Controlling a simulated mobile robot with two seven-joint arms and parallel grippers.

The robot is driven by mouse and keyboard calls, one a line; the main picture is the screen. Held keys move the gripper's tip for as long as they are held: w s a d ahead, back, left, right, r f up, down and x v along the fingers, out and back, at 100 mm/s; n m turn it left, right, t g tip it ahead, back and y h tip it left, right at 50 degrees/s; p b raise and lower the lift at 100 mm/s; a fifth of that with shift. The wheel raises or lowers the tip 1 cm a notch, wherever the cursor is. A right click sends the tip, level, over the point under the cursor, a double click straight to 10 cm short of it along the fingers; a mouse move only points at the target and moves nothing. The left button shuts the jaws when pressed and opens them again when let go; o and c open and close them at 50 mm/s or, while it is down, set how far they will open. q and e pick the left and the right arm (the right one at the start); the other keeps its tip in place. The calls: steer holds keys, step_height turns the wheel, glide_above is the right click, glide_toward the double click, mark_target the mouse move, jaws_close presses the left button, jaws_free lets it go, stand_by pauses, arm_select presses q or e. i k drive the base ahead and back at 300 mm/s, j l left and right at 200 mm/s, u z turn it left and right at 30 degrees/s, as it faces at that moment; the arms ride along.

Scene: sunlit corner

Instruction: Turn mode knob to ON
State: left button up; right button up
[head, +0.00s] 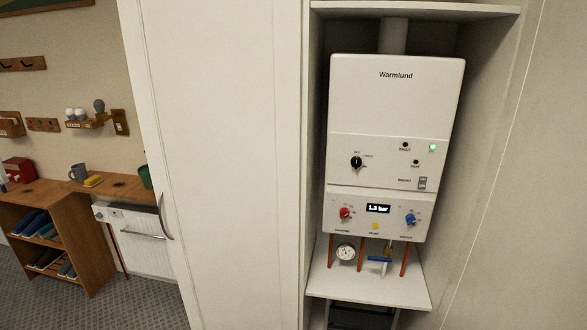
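The white Warmlund boiler (396,105) hangs inside a narrow open cupboard at the right of the head view. Its black mode knob (356,162) sits at the left of the middle panel, with small labels above and beside it. The labels are too small to read surely, and I cannot tell which one the knob points to. A green lamp (432,147) is lit at the panel's right. Below are a red knob (345,213), a blue knob (410,218) and a display (378,208) reading 1.3 bar. Neither of my grippers is in view.
A shelf (330,283) juts out under the boiler, below a pressure gauge (345,252), copper pipes and a blue-handled valve (379,259). A tall white cupboard door (225,150) stands left of the boiler. A wooden bench (45,190) is far left. Nothing blocks the boiler's front.

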mark_target(356, 163)
steer(key=i+j, duration=0.45)
steer(key=i, duration=0.2)
steer(key=i+j, duration=0.5)
steer(key=i, duration=0.15)
steer(key=i+l, duration=0.7)
steer(key=k+l+z, duration=0.05)
steer(key=l, duration=0.1)
